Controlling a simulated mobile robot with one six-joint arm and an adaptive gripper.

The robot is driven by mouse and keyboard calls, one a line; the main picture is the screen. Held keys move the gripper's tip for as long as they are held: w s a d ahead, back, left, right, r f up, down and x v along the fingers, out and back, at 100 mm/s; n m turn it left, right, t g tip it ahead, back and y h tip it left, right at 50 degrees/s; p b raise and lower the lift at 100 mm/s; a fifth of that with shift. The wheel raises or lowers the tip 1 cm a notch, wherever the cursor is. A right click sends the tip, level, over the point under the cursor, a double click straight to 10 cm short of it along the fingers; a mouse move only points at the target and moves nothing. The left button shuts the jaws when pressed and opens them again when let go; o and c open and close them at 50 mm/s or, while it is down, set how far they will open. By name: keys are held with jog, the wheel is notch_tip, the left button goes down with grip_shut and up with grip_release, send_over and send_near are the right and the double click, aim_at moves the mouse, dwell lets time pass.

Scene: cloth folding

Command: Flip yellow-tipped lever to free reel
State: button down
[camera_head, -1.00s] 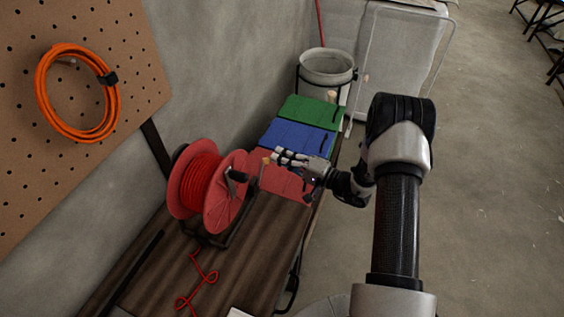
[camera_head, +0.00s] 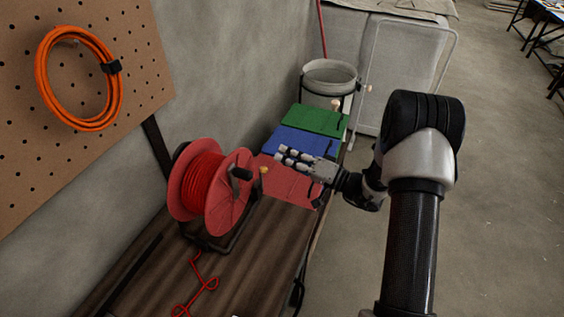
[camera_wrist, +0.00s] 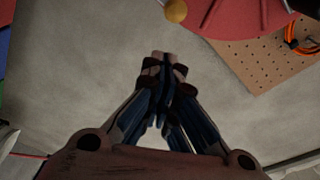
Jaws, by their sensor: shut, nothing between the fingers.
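The red reel (camera_head: 226,198) stands in a dark frame on the wooden bench, wound with red cord (camera_head: 199,180). The lever's yellow tip (camera_head: 264,170) shows at the reel's right side; most of its shaft is hard to make out. My gripper (camera_head: 281,155) is just right of and above the tip in the head view, over the colored folded cloths. In the wrist view my gripper (camera_wrist: 167,60) has its fingertips together with nothing between them. The yellow tip (camera_wrist: 176,10) lies beyond the fingertips, apart from them, at the top edge, beside the red reel flange (camera_wrist: 235,15).
Red (camera_head: 290,190), blue (camera_head: 302,140) and green (camera_head: 318,120) flat pieces lie behind, with a grey bucket (camera_head: 330,75) beyond. Loose red cord (camera_head: 196,285) lies in front. A pegboard (camera_head: 90,150) holds an orange coil.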

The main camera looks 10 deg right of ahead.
jog(key=w+d+p+v, duration=0.1)
jog(key=v, duration=0.9)
jog(key=shift+d+r, duration=0.25)
jog(key=shift+r, duration=0.15)
jog(key=shift+s, duration=0.1)
jog(key=s+a+r+n+g+h, duration=0.1)
jog(key=s+a+r+n+g, duration=0.1)
jog(key=s+a+r+g, duration=0.5)
jog(key=s+a+r+n+g+h, duration=0.1)
jog(key=s+a+r+n+g, duration=0.2)
jog(key=s+a, duration=0.45)
jog(key=s+d+r+m+t+h, duration=0.1)
jog(key=s+d+r+h, duration=0.1)
jog(key=s+h, duration=0.4)
jog(key=s+d+r+m+t+h, duration=0.1)
jog(key=s+d+r+h, duration=0.1)
jog(key=s+h, duration=0.3)
jog(key=s, duration=0.2)
jog(key=shift+s+d+h, duration=0.3)
jog(key=shift+h, duration=0.1)
